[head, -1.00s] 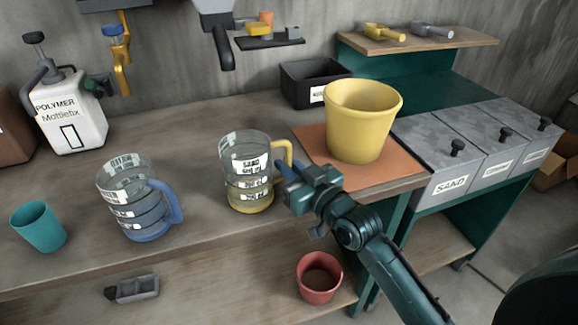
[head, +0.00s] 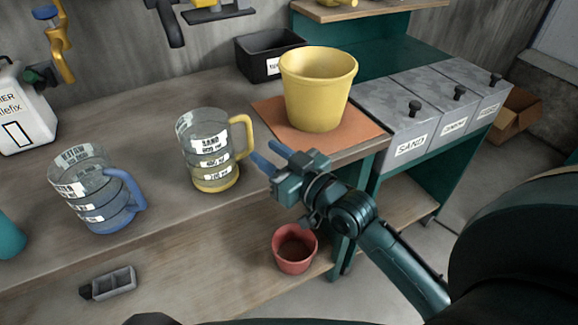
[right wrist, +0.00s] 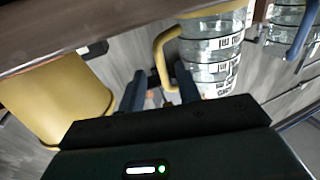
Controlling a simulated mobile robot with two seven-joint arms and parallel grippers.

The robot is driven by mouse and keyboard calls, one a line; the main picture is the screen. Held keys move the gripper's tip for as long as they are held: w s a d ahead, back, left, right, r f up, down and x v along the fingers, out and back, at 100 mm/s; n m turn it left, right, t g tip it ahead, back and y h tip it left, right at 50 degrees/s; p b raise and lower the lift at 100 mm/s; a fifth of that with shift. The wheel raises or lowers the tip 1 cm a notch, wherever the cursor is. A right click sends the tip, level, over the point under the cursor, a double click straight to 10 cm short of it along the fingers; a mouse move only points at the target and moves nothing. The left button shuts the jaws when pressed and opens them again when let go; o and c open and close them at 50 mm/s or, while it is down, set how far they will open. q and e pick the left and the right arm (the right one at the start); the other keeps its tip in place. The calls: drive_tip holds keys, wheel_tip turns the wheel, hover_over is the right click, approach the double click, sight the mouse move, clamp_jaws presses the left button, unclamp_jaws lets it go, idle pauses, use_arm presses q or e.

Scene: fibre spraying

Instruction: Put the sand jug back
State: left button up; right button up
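The sand jug (head: 208,160), clear with white labels and a yellow handle and base, stands upright on the bench near its front edge. It also shows in the right wrist view (right wrist: 212,45). My right gripper (head: 270,157) is just to the right of its yellow handle, fingers pointing at it. In the right wrist view the two fingers (right wrist: 161,90) are spread apart with nothing held between them. The handle is just beyond the tips, apparently clear of them. My left gripper is out of view.
A blue-handled water jug (head: 95,195) stands to the left. A yellow bucket (head: 318,90) sits on an orange mat (head: 268,112) behind my right gripper. Grey lidded bins (head: 405,130) are on the right. A red pot (head: 294,250) is on the lower shelf.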

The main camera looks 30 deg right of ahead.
drive_tip(key=v, duration=0.5)
drive_tip(key=s+a+f+g, duration=0.2)
drive_tip(key=s+f, duration=0.3)
drive_tip(key=f, duration=0.4)
drive_tip(key=s+a+f+m+g+h, duration=0.1)
drive_tip(key=s+a+f+g, duration=0.2)
drive_tip(key=f, duration=0.6)
drive_tip(key=s+a, duration=0.2)
drive_tip(key=s, duration=0.1)
drive_tip(key=shift+s, duration=0.25)
